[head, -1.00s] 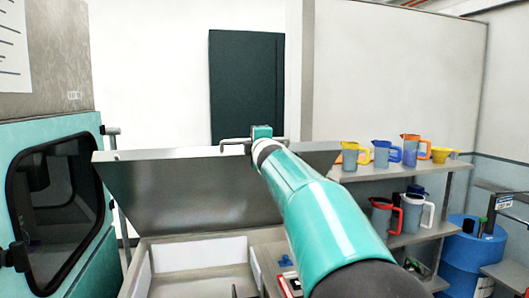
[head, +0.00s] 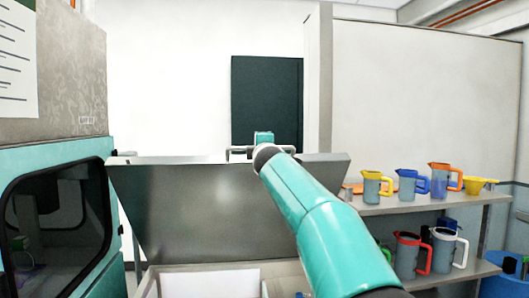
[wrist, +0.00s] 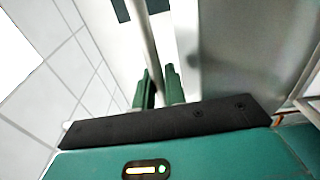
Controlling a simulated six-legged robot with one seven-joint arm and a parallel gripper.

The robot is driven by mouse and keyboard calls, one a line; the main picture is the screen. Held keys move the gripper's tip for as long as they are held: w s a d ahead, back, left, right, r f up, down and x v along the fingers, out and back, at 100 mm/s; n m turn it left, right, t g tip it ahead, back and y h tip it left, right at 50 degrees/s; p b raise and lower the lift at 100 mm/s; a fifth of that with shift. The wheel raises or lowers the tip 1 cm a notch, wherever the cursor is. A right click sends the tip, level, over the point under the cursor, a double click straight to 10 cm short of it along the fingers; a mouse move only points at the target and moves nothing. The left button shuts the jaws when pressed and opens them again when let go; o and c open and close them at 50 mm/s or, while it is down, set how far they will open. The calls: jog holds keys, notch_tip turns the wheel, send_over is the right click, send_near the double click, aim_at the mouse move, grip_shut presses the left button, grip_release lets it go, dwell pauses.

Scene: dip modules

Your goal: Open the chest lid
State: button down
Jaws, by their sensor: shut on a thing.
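The chest lid (head: 205,212) is a grey metal panel, raised and tilted up, with its inner or front face toward me in the head view. A bar handle (head: 238,152) runs along its top edge. My gripper (head: 264,139) is at that handle, mostly hidden behind my teal arm. In the wrist view my gripper's green fingers (wrist: 160,88) are shut on the handle bar (wrist: 147,45), and the lid (wrist: 245,55) stands beside them at the right. The chest body (head: 210,280) shows below the lid with a pale interior, cut off by the frame's bottom edge.
A teal cabinet with a dark window (head: 58,225) stands close at the left. Shelves (head: 425,204) at the right hold several coloured jugs (head: 411,186) and a yellow funnel (head: 480,186). A blue drum (head: 500,270) stands at far right.

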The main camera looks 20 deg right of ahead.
jog(key=shift+r, duration=0.15)
jog(key=c, duration=1.5)
grip_release()
jog(key=shift+c, duration=0.2)
jog(key=v, duration=1.3)
jog(key=shift+s, duration=0.3)
jog(key=shift+a, duration=0.1)
